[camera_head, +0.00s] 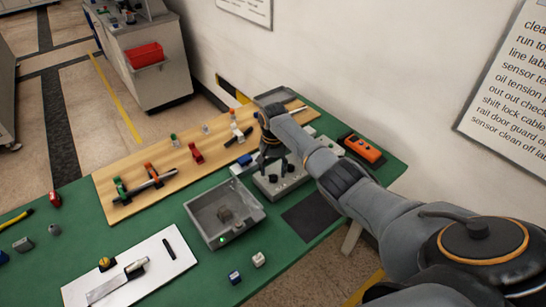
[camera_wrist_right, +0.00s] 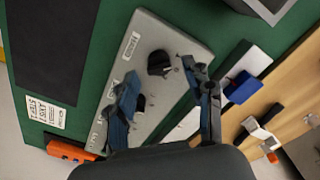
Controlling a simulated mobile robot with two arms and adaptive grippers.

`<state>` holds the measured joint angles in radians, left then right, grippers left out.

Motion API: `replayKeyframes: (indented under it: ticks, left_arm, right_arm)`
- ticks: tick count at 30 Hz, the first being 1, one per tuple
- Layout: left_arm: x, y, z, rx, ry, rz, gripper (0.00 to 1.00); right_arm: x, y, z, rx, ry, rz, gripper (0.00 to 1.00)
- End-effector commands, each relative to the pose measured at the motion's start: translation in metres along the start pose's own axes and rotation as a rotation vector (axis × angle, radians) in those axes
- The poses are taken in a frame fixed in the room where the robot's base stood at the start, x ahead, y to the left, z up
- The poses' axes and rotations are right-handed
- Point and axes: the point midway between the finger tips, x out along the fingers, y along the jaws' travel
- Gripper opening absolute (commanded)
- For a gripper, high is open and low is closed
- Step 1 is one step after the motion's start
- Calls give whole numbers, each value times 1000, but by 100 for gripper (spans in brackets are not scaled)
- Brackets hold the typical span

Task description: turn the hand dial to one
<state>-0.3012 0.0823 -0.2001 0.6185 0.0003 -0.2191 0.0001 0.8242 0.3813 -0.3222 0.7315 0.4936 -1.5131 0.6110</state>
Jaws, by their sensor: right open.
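A grey control panel (camera_head: 291,184) with black knobs lies on the green table, below my right gripper (camera_head: 273,160). In the right wrist view the panel (camera_wrist_right: 158,28) fills the middle. One black knob (camera_wrist_right: 159,63) shows between the fingertips of my right gripper (camera_wrist_right: 160,70). Another black knob (camera_wrist_right: 140,102) sits closer to the gripper's palm, partly hidden by the left finger. The right gripper is open, its two fingers apart over the panel; I cannot tell whether they touch a knob. Small white labels on the panel are too small to read surely. My left gripper is out of view.
A grey tray (camera_head: 205,207) with a dark part inside stands left of the panel. A wooden board (camera_head: 180,172) with clamps lies behind. An orange box (camera_head: 363,149) is to the right, and a dark mat (camera_head: 312,216) lies in front. A blue block (camera_wrist_right: 243,87) is near the panel.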

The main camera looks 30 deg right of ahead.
Motion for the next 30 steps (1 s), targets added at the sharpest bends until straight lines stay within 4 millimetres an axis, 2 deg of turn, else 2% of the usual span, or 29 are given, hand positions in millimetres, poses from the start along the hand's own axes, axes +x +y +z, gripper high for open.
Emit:
replayKeyframes:
  ticks: [6, 13, 18, 30]
  left_arm:
    - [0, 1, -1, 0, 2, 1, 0]
    - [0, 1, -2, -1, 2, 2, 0]
    - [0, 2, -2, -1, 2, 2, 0]
    - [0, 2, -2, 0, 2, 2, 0]
  right_arm:
    - [-48, 0, -1, -1, 4, -1, 52]
    - [-87, 0, 0, -1, 1, 0, 52]
    - [-99, 0, 0, -1, -1, 1, 52]
    - [-100, 0, 0, -1, -1, 2, 52]
